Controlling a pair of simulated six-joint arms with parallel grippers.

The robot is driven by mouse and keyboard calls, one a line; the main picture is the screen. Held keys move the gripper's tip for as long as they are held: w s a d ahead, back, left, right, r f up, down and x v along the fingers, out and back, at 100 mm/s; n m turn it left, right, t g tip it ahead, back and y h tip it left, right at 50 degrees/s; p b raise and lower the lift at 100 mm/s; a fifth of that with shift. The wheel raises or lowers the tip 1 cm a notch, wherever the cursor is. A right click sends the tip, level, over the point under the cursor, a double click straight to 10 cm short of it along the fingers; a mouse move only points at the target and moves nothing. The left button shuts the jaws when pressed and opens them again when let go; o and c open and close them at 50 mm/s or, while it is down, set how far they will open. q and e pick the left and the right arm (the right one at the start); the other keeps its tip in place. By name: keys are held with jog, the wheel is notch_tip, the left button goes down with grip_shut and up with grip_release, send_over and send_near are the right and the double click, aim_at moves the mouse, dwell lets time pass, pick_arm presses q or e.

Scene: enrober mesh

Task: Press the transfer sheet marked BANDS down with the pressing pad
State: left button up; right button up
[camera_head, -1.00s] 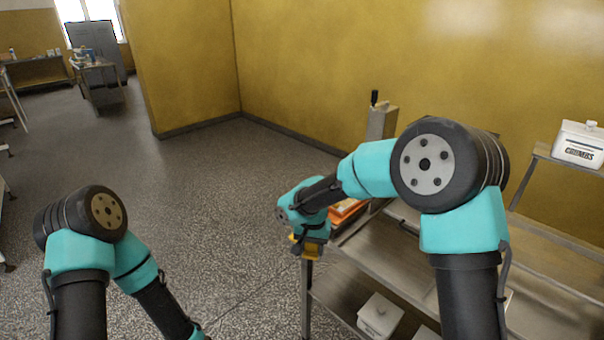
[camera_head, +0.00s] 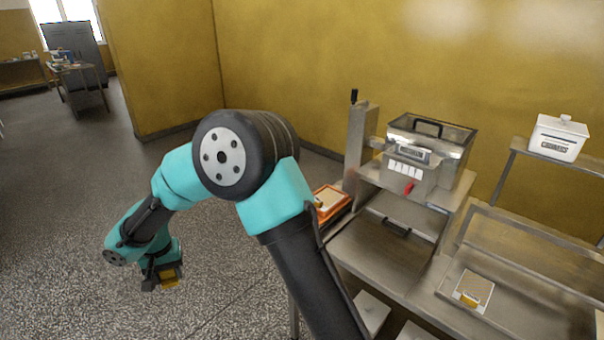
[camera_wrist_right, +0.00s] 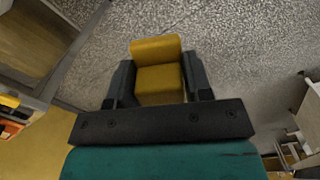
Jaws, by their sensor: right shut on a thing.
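My right gripper (camera_head: 160,279) is low over the floor at the left of the head view, well away from the bench. It is shut on a yellow block (camera_wrist_right: 158,80), which looks like the pressing pad; it sits between both fingers in the right wrist view. A pale flat sheet or card (camera_head: 473,290) with a yellow patch lies on the metal bench at the right. No BANDS mark can be read, so I cannot tell whether this is the transfer sheet. My left gripper is not in view.
A metal machine with a glass-sided hopper (camera_head: 430,145) stands on the bench. An orange tray (camera_head: 346,208) lies at its left. A white lidded tub (camera_head: 558,137) stands on a raised shelf at the right. The speckled floor (camera_head: 235,285) around my right gripper is clear.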

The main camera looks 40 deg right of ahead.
jog(key=shift+a, duration=0.45)
jog(key=shift+w+d, duration=0.1)
jog(key=shift+d, duration=0.05)
jog(key=w+d+r+m, duration=0.15)
jog(key=d+m, duration=0.25)
jog(key=d, duration=0.6)
jog(key=w+d+r+m, duration=0.1)
jog(key=w+d+m, duration=0.2)
jog(key=d, duration=0.7)
jog(key=w+d+r+m, duration=0.1)
jog(key=w+d+m, duration=0.25)
jog(key=d, duration=0.65)
jog(key=s+d+r+m, duration=0.1)
jog(key=s+d+m, duration=0.2)
jog(key=d, duration=0.6)
jog(key=s+d+r+m, duration=0.2)
jog(key=s+d+m, duration=0.1)
jog(key=d, duration=0.7)
jog(key=s+d+r+m, duration=0.1)
jog(key=s+d+m, duration=0.2)
jog(key=d, duration=0.7)
jog(key=shift+r+m, duration=0.15)
jog(key=shift+m, duration=0.8)
jog(key=shift+a, duration=0.1)
jog(key=shift+f, duration=0.2)
